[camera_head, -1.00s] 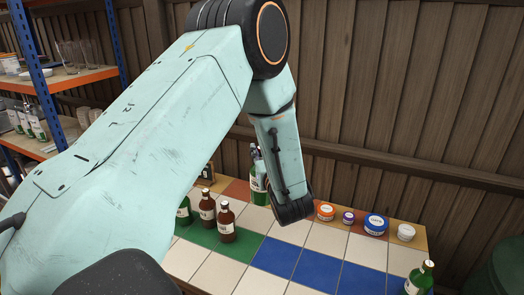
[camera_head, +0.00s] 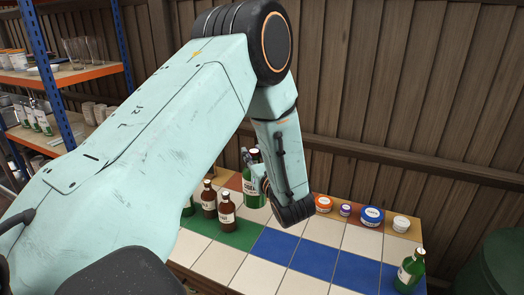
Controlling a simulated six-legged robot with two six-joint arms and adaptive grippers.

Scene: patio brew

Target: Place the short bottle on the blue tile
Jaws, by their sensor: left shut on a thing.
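A green bottle with a pale label (camera_head: 250,192) is at the far side of the tiled table, partly behind my left arm. My left gripper (camera_head: 256,172) is shut on it, with the fingers largely hidden by the wrist. Whether the bottle touches the table is not clear. A row of blue tiles (camera_head: 315,260) crosses the middle right of the table, and the visible part is bare. Another green bottle (camera_head: 411,268) stands near the right edge by the blue row. My right gripper is not in view.
Two brown bottles (camera_head: 226,208) stand on the green tiles (camera_head: 240,236), with a partly hidden green bottle (camera_head: 188,208) beside them. Several jars (camera_head: 372,215) line the back right edge. A shelf rack (camera_head: 65,75) is at left, a wooden wall behind.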

